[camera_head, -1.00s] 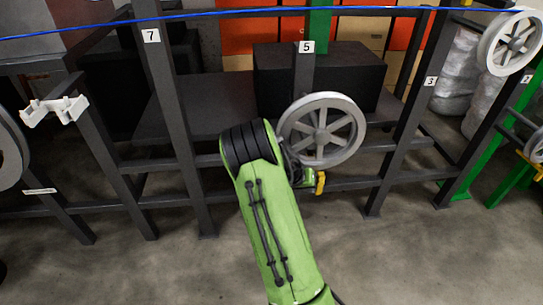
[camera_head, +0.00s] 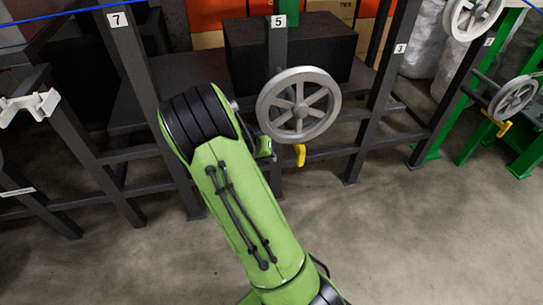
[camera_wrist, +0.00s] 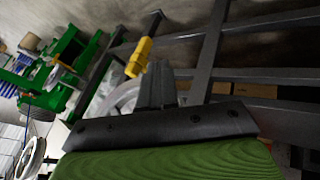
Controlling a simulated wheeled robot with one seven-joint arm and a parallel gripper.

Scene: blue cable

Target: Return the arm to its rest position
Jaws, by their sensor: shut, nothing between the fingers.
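My green arm (camera_head: 235,205) rises from the bottom of the head view to a thick black ribbed joint (camera_head: 200,122). In the head view my gripper is hidden behind the arm. In the wrist view my gripper (camera_wrist: 157,70) shows as dark fingers pressed together beyond a black bracket, with nothing held. A yellow handle (camera_wrist: 138,58) appears beside the fingertips in that view; I cannot tell whether they touch. The blue cable (camera_head: 60,15) runs across the top left of the head view, away from my arm.
A grey spoked wheel (camera_head: 298,105) stands close to the right of my arm's joint on a dark frame (camera_head: 385,90). A white bracket (camera_head: 28,107) sits at left. More wheels (camera_head: 513,99) are at right. The concrete floor (camera_head: 430,240) at lower right is clear.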

